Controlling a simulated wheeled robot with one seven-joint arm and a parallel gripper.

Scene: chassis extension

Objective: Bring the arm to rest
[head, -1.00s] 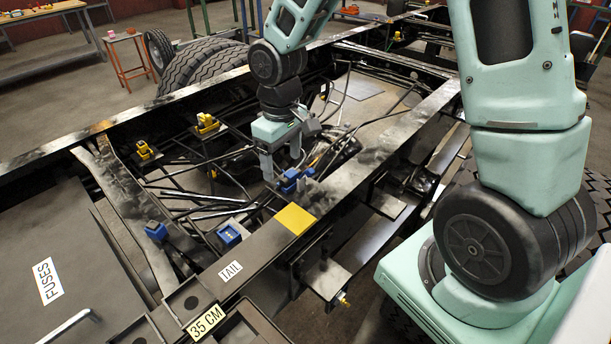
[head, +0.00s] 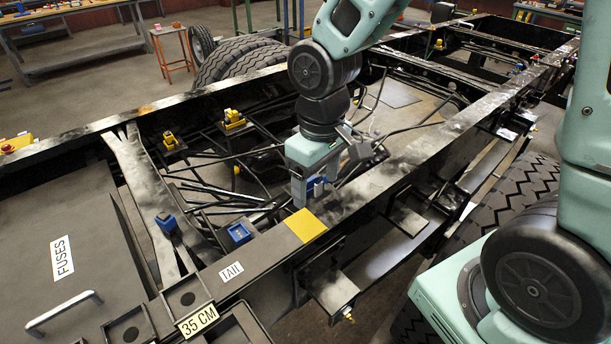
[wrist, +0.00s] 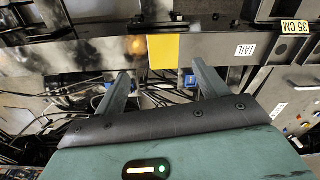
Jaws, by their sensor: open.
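My gripper (head: 316,188) is open and hangs fingers-down over the chassis frame, close to the near rail beside a yellow patch (head: 305,225). The yellow patch (wrist: 163,48) lies beyond the fingertips there. My arm is bent and reaches out over the frame.
Another blue connector (head: 239,234) and one farther left (head: 166,223) sit inside the frame. Yellow connectors (head: 232,120) stand behind, among black hoses. The near rail (head: 375,178) carries a TAIL label (head: 231,271). A FUSES panel (head: 62,258) with a handle lies at left.

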